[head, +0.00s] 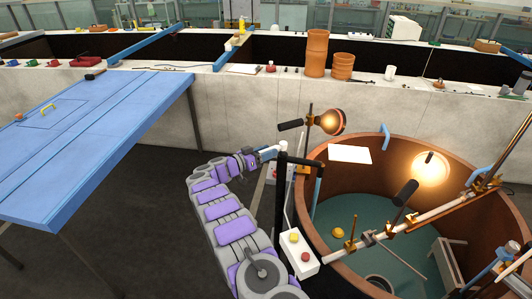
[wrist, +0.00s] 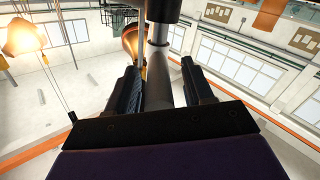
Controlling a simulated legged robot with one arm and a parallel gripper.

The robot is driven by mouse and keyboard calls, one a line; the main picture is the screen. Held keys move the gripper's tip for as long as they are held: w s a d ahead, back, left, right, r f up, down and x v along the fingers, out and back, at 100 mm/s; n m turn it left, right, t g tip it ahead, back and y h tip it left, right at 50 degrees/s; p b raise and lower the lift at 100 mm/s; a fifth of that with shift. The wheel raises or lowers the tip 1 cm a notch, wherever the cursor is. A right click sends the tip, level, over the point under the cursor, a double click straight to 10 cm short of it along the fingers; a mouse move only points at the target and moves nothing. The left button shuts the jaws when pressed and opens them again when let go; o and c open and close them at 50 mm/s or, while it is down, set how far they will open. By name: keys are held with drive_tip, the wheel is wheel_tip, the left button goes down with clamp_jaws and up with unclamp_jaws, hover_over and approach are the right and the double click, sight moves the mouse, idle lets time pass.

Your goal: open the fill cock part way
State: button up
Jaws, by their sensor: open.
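My gripper (head: 262,154) is at the end of my purple and grey arm, beside the top of a black standpipe (head: 281,200). A short pale lever or pipe (head: 270,152) with a white cap above it meets the jaws there; it looks like the fill cock, but its fittings are too small to tell. In the wrist view my gripper (wrist: 158,85) is open, a dark finger on each side of a grey-white cylinder (wrist: 157,92). I cannot tell whether either finger touches it. The standpipe stands against the round brown tub (head: 400,143), which holds greenish water.
A white box with yellow and red buttons (head: 299,252) is at the standpipe's foot. A copper lamp (head: 332,121) and a white card (head: 349,154) are near the tub rim. A blue table (head: 95,130) stands left. Dark floor between is clear.

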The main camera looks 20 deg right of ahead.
drive_tip(key=b+v, duration=0.1)
drive_tip(key=v, duration=1.6)
drive_tip(key=shift+a, duration=0.2)
drive_tip(key=shift+w+f, duration=0.1)
